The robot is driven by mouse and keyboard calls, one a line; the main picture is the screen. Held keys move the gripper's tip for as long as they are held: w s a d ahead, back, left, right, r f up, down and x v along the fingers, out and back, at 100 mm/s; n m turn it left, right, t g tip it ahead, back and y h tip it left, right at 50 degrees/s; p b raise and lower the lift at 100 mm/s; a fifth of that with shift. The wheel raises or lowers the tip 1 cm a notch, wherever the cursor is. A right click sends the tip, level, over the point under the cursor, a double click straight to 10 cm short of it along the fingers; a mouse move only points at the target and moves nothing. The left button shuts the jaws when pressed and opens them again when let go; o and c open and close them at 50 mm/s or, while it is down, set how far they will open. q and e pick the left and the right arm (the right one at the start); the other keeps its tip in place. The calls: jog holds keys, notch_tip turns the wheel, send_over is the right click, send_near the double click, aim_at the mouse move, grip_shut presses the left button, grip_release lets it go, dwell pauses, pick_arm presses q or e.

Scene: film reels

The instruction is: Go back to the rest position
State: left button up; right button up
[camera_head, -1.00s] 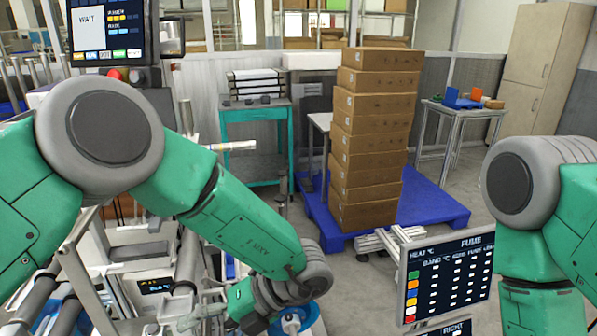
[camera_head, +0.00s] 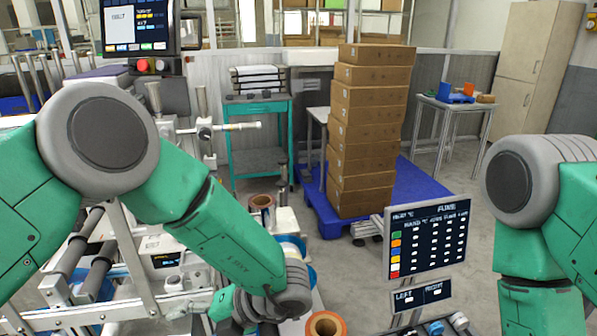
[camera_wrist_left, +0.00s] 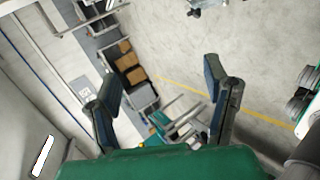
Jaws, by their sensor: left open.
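My left gripper (camera_wrist_left: 160,78) is open, its two dark fingers wide apart with nothing between them in the left wrist view. In the head view my left arm reaches from the left over the machine, and the forearm and wrist hide most of that gripper. My right arm stands at the right edge of the head view; its gripper is out of frame. An orange-brown reel (camera_head: 326,327) lies at the bottom edge, right of my left wrist. Another brown reel (camera_head: 261,202) sits farther back on the machine.
A machine with metal rollers (camera_head: 95,275) fills the lower left, below a screen (camera_head: 138,27). A dark sign panel (camera_head: 427,238) stands between my arms. Behind are a tall stack of cardboard boxes (camera_head: 368,130) on a blue pallet (camera_head: 425,195) and a teal cart (camera_head: 257,110).

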pick_arm(q)
jog(key=a+f+m+t+h+b, duration=0.1)
jog(key=a+f+m+t+h, duration=0.25)
jog(key=f+m, duration=0.45)
jog(key=a+f+m+t+h+b, duration=0.15)
jog(key=a+f+m+t, duration=0.25)
jog(key=m, duration=0.7)
jog(key=s+f+m+g+h, duration=0.3)
jog(key=s+m, duration=0.5)
jog(key=s, duration=0.3)
jog(key=s+a+f+m+g+h, duration=0.1)
jog(key=s+f+m+g+h, duration=0.2)
jog(key=s+m, duration=0.5)
jog(key=s, duration=0.4)
jog(key=shift+s+a+f+m+g+h+b, duration=0.2)
jog(key=shift+s+a+m+g+h+b, duration=0.1)
jog(key=shift+m+g+b, duration=0.1)
jog(key=shift+w, duration=0.15)
